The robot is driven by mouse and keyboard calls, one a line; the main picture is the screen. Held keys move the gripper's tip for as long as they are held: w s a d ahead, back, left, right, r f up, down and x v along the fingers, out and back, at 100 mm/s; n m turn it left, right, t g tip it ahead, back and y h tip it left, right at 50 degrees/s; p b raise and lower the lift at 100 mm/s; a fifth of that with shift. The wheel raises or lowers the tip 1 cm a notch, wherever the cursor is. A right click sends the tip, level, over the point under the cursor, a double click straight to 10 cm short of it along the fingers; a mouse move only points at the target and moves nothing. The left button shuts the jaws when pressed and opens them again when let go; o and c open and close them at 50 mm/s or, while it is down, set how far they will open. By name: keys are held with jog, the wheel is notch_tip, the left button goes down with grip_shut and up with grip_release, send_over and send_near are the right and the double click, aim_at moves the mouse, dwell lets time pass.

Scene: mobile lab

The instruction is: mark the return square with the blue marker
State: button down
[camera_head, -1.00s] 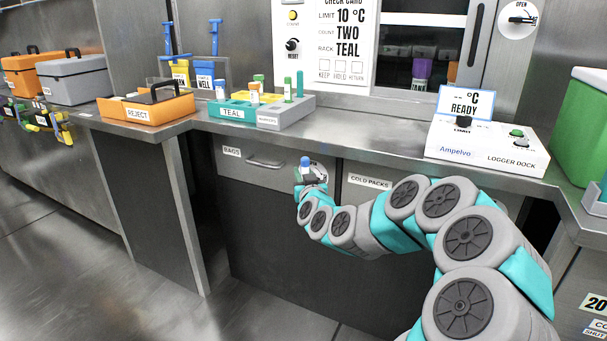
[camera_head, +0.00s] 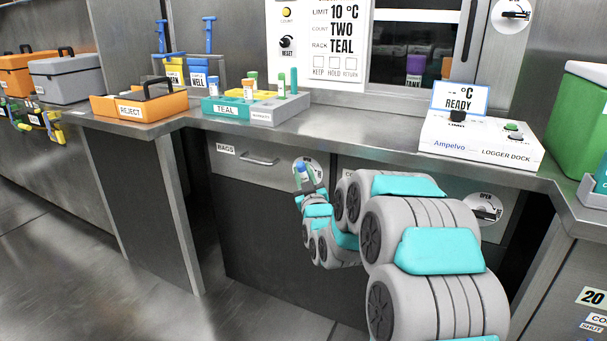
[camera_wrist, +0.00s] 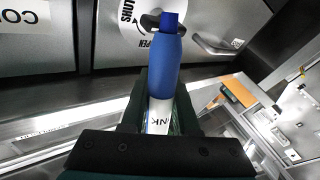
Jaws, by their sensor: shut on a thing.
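The blue marker (camera_wrist: 165,65) stands between the jaws of my gripper (camera_wrist: 160,105), with its narrow dark blue end pointing away in the wrist view. A white label with dark letters shows between the jaws. The check card (camera_head: 318,42) is on the wall above and behind the bench. Its return square (camera_head: 350,63) is the rightmost of the bottom row and looks blank. My gripper is well apart from the card.
The bench edge (camera_head: 350,147) lies between my gripper and the card. On the bench stand the rack (camera_head: 225,107) with several coloured-capped items, the orange reject tray (camera_head: 140,108) and the logger dock (camera_head: 480,142). Bare bench lies between rack and dock.

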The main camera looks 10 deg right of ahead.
jog(key=shift+f+n+t+y, duration=0.2)
jog(key=shift+n+t+y, duration=0.3)
jog(key=shift+n, duration=0.5)
jog(key=shift+f+n+t+y, duration=0.15)
jog(key=shift+n+t+y, duration=0.3)
jog(key=shift+n, duration=0.55)
